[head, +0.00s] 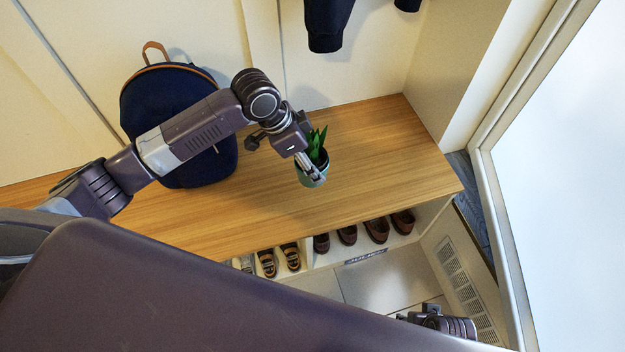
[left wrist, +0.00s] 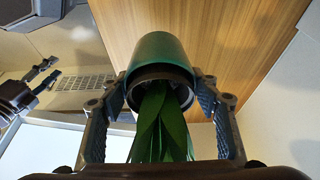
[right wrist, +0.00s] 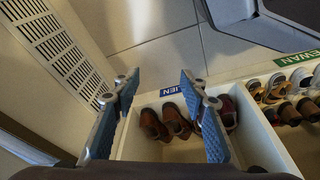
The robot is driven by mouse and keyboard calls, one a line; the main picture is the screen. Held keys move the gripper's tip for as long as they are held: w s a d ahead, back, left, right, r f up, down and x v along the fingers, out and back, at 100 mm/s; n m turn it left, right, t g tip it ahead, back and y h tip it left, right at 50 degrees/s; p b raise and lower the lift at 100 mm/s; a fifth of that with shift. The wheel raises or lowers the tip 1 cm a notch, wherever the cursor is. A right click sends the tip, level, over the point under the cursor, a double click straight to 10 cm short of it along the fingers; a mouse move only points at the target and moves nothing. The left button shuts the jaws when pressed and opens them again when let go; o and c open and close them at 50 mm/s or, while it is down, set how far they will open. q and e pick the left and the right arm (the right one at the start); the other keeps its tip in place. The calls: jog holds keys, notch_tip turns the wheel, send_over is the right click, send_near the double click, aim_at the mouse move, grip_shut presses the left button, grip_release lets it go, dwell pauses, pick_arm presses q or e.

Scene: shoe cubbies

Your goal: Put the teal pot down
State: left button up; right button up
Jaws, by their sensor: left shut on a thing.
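The teal pot (head: 312,180) with a green leafy plant (head: 318,146) is at the bench's right half in the head view. My left gripper (head: 311,171) is shut on it. In the left wrist view the pot (left wrist: 163,52) sits between both fingers (left wrist: 162,85), its leaves (left wrist: 160,125) toward the camera. The wooden bench top (head: 385,150) is under or behind the pot; I cannot tell whether they touch. My right gripper (right wrist: 158,84) is open and empty, in front of the shoe cubbies in the right wrist view.
A dark blue backpack (head: 165,105) stands on the bench, left of the pot and behind my left arm. Shoes (head: 376,229) fill cubbies below the bench's front edge. Dark clothing (head: 327,25) hangs above. The bench top right of the pot is clear.

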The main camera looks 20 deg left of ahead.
pick_arm(q)
notch_tip(320, 180, down, 4)
jog(key=shift+f+b, duration=0.15)
jog(key=shift+b, duration=0.2)
notch_tip(320, 180, down, 3)
jog(key=shift+f+b, duration=0.1)
jog(key=shift+b, duration=0.35)
jog(key=shift+f, duration=0.25)
pick_arm(e)
notch_tip(320, 180, up, 7)
jog(key=w, duration=0.1)
jog(key=shift+r, duration=0.15)
pick_arm(q)
jog(key=shift+f, duration=0.1)
jog(key=o, duration=1.3)
jog(key=shift+c, duration=0.2)
jog(key=shift+a+r, duration=0.1)
jog(key=shift+r, duration=0.25)
jog(key=p+v, duration=0.3)
jog(key=v, duration=0.8)
jog(key=shift+s+r, duration=0.2)
jog(key=shift+r, duration=0.05)
pick_arm(e)
notch_tip(320, 180, down, 10)
jog(key=s, duration=0.2)
jog(key=shift+s+f, duration=0.15)
jog(key=shift+f, duration=0.05)
